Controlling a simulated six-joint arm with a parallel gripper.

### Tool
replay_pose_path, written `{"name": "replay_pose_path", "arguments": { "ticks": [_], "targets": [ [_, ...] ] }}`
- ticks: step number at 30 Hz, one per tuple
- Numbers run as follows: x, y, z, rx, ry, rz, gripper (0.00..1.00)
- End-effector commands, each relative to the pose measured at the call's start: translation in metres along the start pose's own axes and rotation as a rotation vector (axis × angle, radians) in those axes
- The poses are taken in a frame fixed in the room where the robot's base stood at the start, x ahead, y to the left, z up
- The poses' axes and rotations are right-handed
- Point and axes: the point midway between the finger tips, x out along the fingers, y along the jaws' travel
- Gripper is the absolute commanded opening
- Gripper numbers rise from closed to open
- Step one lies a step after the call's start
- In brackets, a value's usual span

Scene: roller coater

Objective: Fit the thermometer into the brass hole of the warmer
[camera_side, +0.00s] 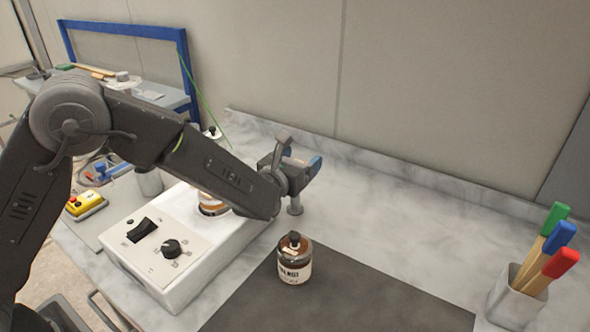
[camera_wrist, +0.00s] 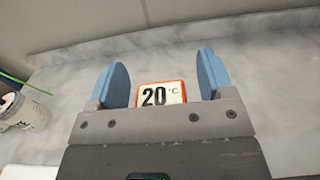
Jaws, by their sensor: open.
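The thermometer (camera_wrist: 161,94) shows in the wrist view as a white face with an orange rim reading 20 °C. It lies between my gripper's two blue finger pads, with a gap on each side; its lower part is hidden behind the gripper body. My gripper (camera_side: 300,163) is open at the back of the marble bench, above a short grey post (camera_side: 295,204). In the side view I cannot make out the thermometer. The warmer (camera_side: 155,268) is a white box with a black switch and knob, left of the gripper. My arm covers part of its top, and its brass hole is not visible.
An amber bottle (camera_side: 294,262) stands on a dark mat (camera_side: 350,295) in front. Another amber bottle (camera_side: 212,207) is partly hidden behind my arm at the warmer. A cup (camera_side: 514,294) with colour-handled tools stands at right. The bench between the gripper and cup is clear.

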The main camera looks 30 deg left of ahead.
Motion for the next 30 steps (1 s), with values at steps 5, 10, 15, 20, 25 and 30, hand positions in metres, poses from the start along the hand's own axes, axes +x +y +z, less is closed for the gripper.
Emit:
{"name": "replay_pose_path", "arguments": {
  "ticks": [5,10,15,20,25,30],
  "targets": [
    [-0.0002,0.0,-0.0001,0.0,0.0,0.0,0.73],
    [-0.0004,0.0,0.0,0.0,0.0,0.0,0.56],
    [-0.0004,-0.0001,0.0,0.0,0.0,0.0,0.4],
    [-0.0005,-0.0001,0.0,0.0,0.0,0.0,0.25],
    [-0.0004,-0.0001,0.0002,0.0,-0.001,0.0,0.21],
    [-0.0002,-0.0001,0.0066,-0.001,-0.003,0.0,0.21]
  ]
}}
